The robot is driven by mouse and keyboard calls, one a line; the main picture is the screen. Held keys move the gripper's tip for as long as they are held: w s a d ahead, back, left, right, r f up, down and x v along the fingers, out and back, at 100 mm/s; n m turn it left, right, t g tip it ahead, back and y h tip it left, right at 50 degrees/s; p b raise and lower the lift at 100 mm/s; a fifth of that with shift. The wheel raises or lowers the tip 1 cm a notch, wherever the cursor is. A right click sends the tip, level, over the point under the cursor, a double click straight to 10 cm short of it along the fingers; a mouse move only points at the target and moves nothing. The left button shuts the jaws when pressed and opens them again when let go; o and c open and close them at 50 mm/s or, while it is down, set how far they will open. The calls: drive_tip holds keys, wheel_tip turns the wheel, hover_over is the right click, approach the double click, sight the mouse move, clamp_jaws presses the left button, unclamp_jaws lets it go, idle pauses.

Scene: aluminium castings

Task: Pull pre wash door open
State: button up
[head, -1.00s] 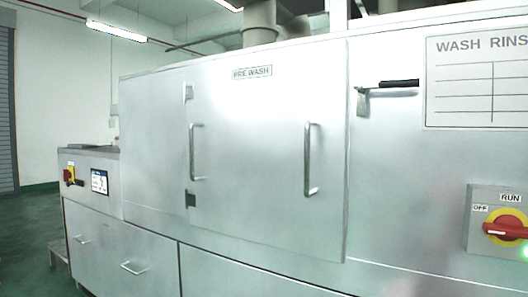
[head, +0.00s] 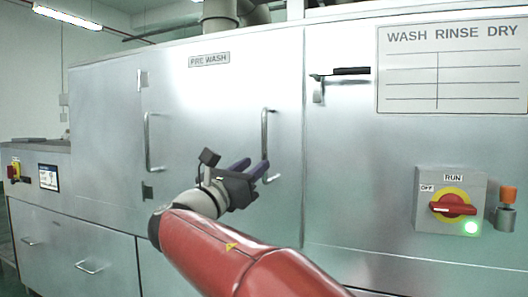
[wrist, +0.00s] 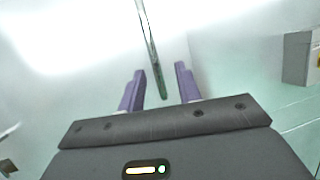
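The pre wash door (head: 215,100) is a flat metal panel labelled PRE WASH. It looks shut, flush with the machine front. It has a left bar handle (head: 149,142) and a right bar handle (head: 265,135), both upright. My gripper (head: 250,165) is at the lower part of the right handle, its purple fingers pointing toward the door. In the wrist view my gripper (wrist: 160,85) is open, and the right handle (wrist: 150,45) runs down into the gap between the fingers. The fingers stand apart from the bar; I cannot tell how deep it sits between them.
A black-handled latch (head: 345,72) is on the panel right of the door. A switch box (head: 450,205) with a red knob and green light is further right, also in the wrist view (wrist: 298,58). A small control screen (head: 48,177) is at left.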

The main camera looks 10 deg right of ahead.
sight(263, 148)
drive_tip(key=shift+t+h, duration=0.3)
drive_tip(key=x, duration=0.2)
drive_tip(key=p+x, duration=0.1)
drive_tip(key=x, duration=0.2)
drive_tip(key=a+r+x, duration=0.1)
drive_tip(key=x, duration=0.1)
drive_tip(key=shift+w+d+r+p, duration=0.1)
drive_tip(key=shift+w+d+p, duration=0.1)
drive_tip(key=shift+w+p, duration=0.15)
drive_tip(key=shift+n, duration=0.3)
clamp_jaws()
